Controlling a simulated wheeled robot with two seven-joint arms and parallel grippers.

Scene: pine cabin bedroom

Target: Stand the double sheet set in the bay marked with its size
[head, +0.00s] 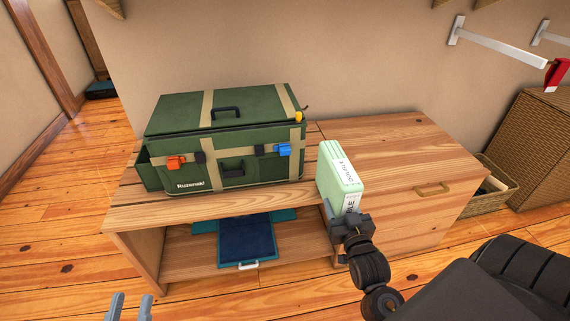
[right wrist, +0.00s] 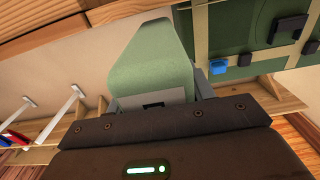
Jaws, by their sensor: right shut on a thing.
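The double sheet set (head: 337,178) is a pale green pack with a white label whose lettering is partly readable. My right gripper (head: 350,222) is shut on its lower end and holds it upright, in front of the bench top beside the green chest. The pack also fills the space between the fingers in the right wrist view (right wrist: 152,62). My left gripper (head: 130,308) shows only as two grey fingertips at the bottom edge, apart with nothing between them. I see no bay with a size marking in either view.
A green chest (head: 227,110) with tan straps sits lidded on the wooden bench (head: 390,150). Dark blue and teal items (head: 246,243) lie in the bench's open lower shelf. A wicker basket (head: 490,195) stands at right. The bench top right of the pack is clear.

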